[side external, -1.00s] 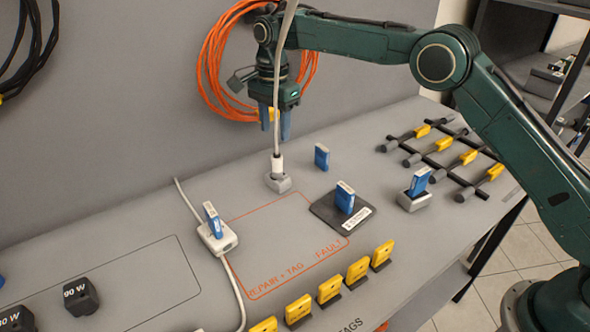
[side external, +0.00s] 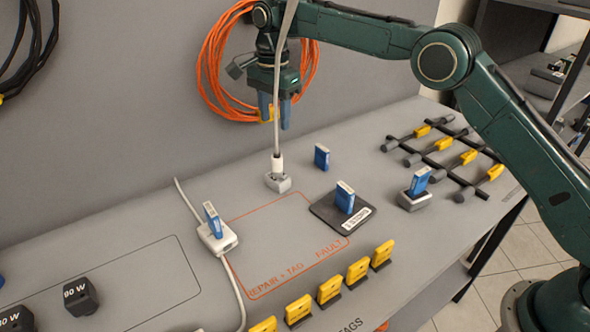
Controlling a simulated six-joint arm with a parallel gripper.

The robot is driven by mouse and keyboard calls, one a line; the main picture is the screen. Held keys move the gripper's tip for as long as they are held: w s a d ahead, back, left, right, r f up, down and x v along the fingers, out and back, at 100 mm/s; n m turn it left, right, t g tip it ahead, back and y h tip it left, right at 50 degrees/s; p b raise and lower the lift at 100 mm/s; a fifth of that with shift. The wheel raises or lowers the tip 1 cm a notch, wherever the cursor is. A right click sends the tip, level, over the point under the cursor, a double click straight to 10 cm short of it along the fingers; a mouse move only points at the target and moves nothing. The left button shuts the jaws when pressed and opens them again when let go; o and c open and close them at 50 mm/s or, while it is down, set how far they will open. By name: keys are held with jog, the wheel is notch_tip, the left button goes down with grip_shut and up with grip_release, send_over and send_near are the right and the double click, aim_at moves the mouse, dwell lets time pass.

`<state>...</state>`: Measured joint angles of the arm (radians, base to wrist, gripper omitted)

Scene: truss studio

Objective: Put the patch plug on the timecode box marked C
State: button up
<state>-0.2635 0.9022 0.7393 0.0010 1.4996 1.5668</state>
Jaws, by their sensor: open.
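The patch plug (side external: 277,164) is white, on a pale cable that runs down from above. It stands upright in a small grey holder (side external: 278,184). Several blue timecode boxes stand on the bench: one bare on the bench (side external: 322,157), one on a dark labelled pad (side external: 323,212), one in a grey cradle (side external: 413,203) and one in a white dock (side external: 228,242). No letter C is readable on them. My gripper (side external: 275,116) is open, pointing down above the plug and clear of it. The cable passes across it in the picture.
An orange outline marked FAULT (side external: 262,297) lies on the bench. Yellow tags (side external: 330,286) line the front. Orange cable coils (side external: 212,60) hang on the wall.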

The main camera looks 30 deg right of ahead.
jog(key=s+d+r+n+t, duration=0.1)
jog(key=s+d+r+n, duration=0.35)
jog(key=s+r, duration=0.35)
jog(key=s+d+r+n+t, duration=0.25)
jog(key=s+d+r, duration=0.4)
jog(key=s, duration=0.35)
jog(key=s+d+f+n, duration=0.1)
jog(key=s+f+n, duration=0.1)
jog(key=s, duration=0.6)
jog(key=s+d+f+n+t, duration=0.1)
jog(key=s+d+f+n, duration=0.1)
jog(key=s, duration=0.6)
jog(key=s+d+f+n+t, duration=0.1)
jog(key=s+d+f+n, duration=0.1)
jog(key=s, duration=0.6)
jog(key=shift+f+n, duration=0.6)
jog(key=shift+n, duration=0.4)
